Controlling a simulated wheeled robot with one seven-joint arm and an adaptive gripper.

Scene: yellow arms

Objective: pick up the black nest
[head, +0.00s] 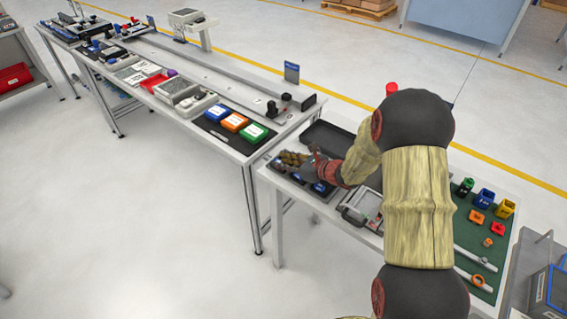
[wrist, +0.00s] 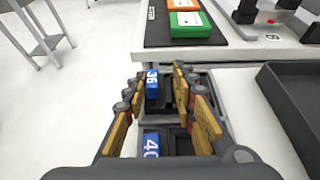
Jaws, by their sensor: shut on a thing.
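My gripper (wrist: 160,86) is low over the parts tray at the left end of the near table, with its yellow-padded fingers on either side of a dark piece. I take this to be the black nest (wrist: 168,96); it is mostly hidden between the fingers. A blue block marked 36 (wrist: 152,84) shows beside it, and a blue block marked 40 (wrist: 151,146) lies nearer. In the head view my gripper (head: 312,168) is over the same tray, partly covered by my arm, and the nest cannot be made out there.
An empty black tray (wrist: 292,112) lies to the right of my gripper. A longer bench stands beyond with orange (head: 235,121) and green (head: 253,132) boxes. A green mat (head: 478,238) with small coloured parts is at the near table's right.

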